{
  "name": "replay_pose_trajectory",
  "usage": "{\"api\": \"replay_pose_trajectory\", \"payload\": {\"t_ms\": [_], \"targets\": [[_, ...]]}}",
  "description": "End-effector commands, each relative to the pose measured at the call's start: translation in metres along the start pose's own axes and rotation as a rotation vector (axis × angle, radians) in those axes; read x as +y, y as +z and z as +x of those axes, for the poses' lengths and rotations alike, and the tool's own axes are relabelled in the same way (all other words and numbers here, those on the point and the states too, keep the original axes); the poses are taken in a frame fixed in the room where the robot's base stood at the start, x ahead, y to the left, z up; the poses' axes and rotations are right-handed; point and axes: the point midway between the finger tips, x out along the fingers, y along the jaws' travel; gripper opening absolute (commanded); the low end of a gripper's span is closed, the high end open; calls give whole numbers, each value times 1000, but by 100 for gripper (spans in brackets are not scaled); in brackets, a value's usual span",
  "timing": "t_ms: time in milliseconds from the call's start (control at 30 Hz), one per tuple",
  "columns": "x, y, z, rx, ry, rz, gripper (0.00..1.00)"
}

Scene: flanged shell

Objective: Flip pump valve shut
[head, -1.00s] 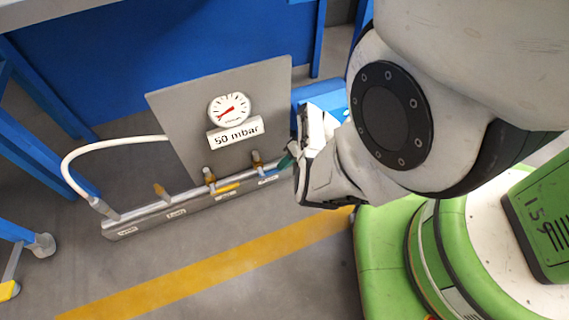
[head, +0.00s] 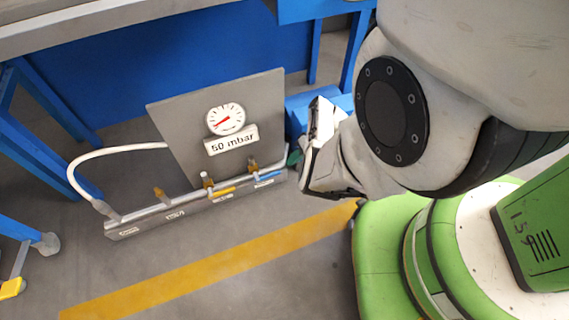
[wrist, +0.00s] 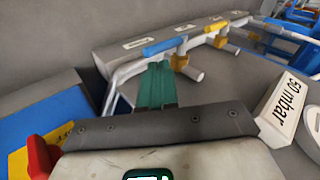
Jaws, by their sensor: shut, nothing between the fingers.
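The pipe manifold (head: 150,222) lies on the floor below a grey panel. Its valve with a blue handle (head: 268,175) is nearest my gripper; this blue handle also shows in the wrist view (wrist: 165,46). A yellow handle (head: 221,192) is further left, and it also shows in the wrist view (wrist: 214,27). Both handles lie along the pipe. White labels sit below them, too small to read, so I cannot tell which valve is the pump's. My gripper (head: 294,157) is shut and empty at the manifold's right end; its green fingertips (wrist: 156,85) are apart from the blue handle.
A gauge (head: 225,119) and a "50 mbar" sign (head: 231,140) are on the grey panel (head: 180,125). A white hose (head: 110,152) curves to the manifold's left end. A blue box (head: 310,105) stands behind my gripper. The floor before the manifold is clear up to a yellow line (head: 200,270).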

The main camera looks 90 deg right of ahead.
Motion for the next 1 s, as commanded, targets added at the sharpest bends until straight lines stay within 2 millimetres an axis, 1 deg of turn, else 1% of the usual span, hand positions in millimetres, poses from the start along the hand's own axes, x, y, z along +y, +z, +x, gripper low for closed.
{"api": "replay_pose_trajectory", "payload": {"t_ms": [33,100,200,300,467,1000], "targets": [[5,0,-10,4,1,3,0],[10,1,-20,3,0,2,0],[16,2,-30,2,0,1,0],[20,4,-36,0,-1,-1,0],[22,4,-40,0,-1,-3,0],[21,4,-39,0,-1,-3,0]]}}
